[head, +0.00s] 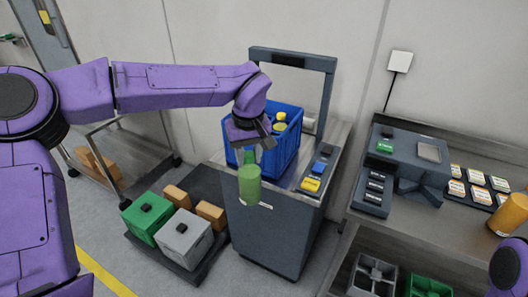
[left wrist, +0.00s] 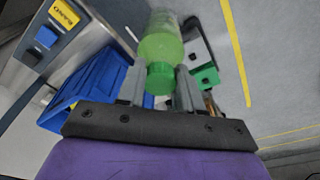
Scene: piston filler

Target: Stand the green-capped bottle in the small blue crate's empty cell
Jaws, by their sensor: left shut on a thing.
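The green-capped bottle (head: 249,186) is a translucent green bottle. My left gripper (head: 252,148) is shut on it near its top, and it hangs roughly upright. In the left wrist view the bottle (left wrist: 160,42) shows between the fingers of my left gripper (left wrist: 160,88), with its green cap toward the camera. The small blue crate (head: 291,160) stands on the grey machine's top, just behind and right of the bottle. A yellow-capped bottle (head: 280,125) stands in it. My left wrist hides part of the crate, and its empty cell cannot be made out. My right gripper is out of view.
The machine (head: 265,235) has a dark upright frame (head: 328,95) behind the crate and blue and yellow buttons (head: 311,184) at right. A pallet with green (head: 146,219) and grey (head: 184,239) boxes lies on the floor at left. A cluttered bench (head: 440,215) stands at right.

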